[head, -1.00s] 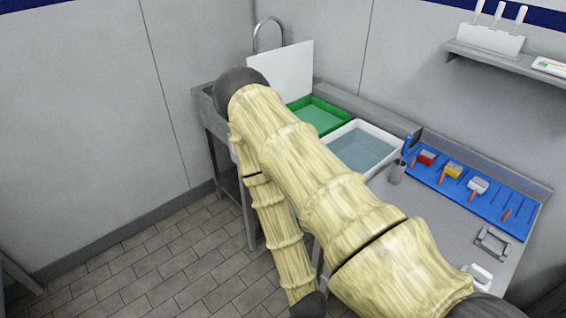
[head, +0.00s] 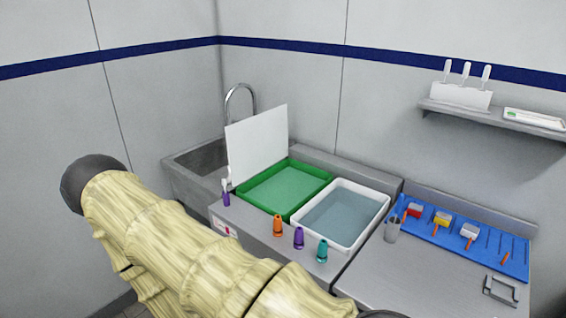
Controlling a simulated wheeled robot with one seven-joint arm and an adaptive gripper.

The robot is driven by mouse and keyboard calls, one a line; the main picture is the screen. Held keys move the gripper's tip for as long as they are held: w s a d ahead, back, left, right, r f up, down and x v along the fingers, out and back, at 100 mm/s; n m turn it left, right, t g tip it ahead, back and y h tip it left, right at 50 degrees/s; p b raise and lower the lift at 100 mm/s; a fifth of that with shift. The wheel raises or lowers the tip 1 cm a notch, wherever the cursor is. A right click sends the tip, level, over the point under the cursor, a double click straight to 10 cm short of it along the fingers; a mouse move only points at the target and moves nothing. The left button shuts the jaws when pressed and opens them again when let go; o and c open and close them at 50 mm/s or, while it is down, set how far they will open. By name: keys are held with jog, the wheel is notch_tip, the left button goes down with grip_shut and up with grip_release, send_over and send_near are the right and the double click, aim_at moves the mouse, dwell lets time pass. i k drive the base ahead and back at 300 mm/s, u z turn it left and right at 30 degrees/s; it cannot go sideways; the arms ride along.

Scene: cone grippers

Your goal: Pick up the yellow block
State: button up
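The yellow block (head: 442,219) lies on the blue mat (head: 490,247) at the right of the counter. An orange handle-like piece sticks out at its lower left. It sits between a similar red piece (head: 414,210) and a similar white piece (head: 470,231), apart from both. My gripper is outside the head view. Only my pale, bamboo-patterned arm shows, across the lower left, well away from the yellow block.
A grey cup (head: 392,231) stands left of the mat. A white water tray (head: 350,213) and a green tray (head: 268,190) lie further left, with several small coloured bottles in front. A metal bracket (head: 501,290) lies at the right. The front counter has free room.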

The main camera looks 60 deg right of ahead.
aim_at(441, 218)
jog(key=i, duration=0.5)
jog(key=z, duration=2.9)
jog(key=k, duration=0.4)
jog(key=z, duration=0.4)
jog(key=i, duration=0.5)
jog(key=u, duration=1.6)
